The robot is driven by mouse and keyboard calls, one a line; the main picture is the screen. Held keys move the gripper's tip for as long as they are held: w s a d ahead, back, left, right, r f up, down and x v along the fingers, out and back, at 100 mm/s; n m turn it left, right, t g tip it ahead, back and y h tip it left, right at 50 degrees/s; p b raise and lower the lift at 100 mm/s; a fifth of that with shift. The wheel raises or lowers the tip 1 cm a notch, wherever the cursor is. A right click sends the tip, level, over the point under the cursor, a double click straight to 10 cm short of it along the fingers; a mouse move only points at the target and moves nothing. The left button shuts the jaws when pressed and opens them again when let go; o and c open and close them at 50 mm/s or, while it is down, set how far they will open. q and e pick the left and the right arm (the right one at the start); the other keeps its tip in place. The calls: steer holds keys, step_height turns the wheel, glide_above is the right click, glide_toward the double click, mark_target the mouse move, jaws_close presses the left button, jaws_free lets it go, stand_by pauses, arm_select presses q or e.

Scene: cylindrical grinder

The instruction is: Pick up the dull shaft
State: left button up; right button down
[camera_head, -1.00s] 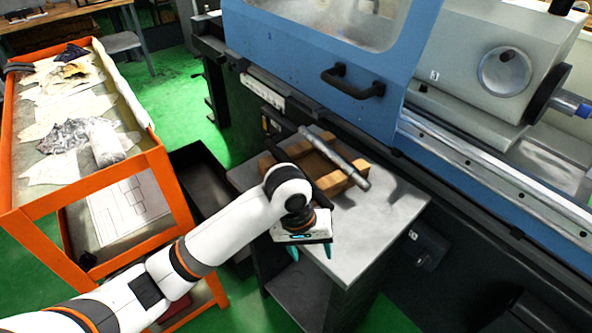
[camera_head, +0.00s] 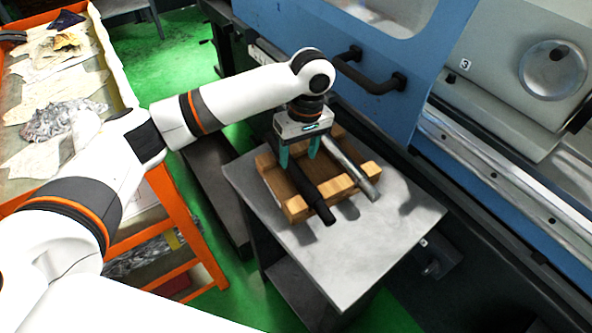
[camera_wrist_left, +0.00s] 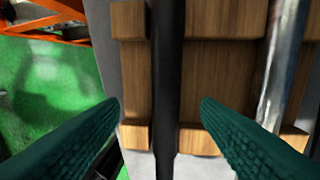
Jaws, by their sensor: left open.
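The dull shaft (camera_head: 312,198) is dark and lies on a wooden rack (camera_head: 341,186) on the grey table. A shiny silver shaft (camera_head: 352,169) lies beside it to the right on the same rack. My left gripper (camera_head: 299,158) is open above the dark shaft and points down. In the left wrist view, the dull shaft (camera_wrist_left: 166,75) runs lengthwise between the two green fingers, with a gap on each side. The silver shaft (camera_wrist_left: 284,62) is outside the fingers, behind the right one. My right gripper is not in view.
The grey table top (camera_head: 370,232) is bare in front of the rack. The blue grinder (camera_head: 400,50) with black handles stands close behind and to the right. An orange cart (camera_head: 190,235) with rags and papers stands to the left.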

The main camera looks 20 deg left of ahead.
mark_target(297, 168)
arm_select(q)
steer(key=f, duration=0.2)
steer(key=f+p, duration=0.1)
steer(key=shift+w+a+f, duration=0.2)
steer(key=shift+w+f, duration=0.15)
step_height(297, 168, down, 2)
steer(key=shift+s+f, duration=0.1)
steer(key=shift+s, duration=0.05)
steer(key=shift+a+f, duration=0.1)
steer(key=shift+f, duration=0.05)
steer(key=c, duration=0.5)
jaws_close()
steer(key=shift+w+r, duration=0.2)
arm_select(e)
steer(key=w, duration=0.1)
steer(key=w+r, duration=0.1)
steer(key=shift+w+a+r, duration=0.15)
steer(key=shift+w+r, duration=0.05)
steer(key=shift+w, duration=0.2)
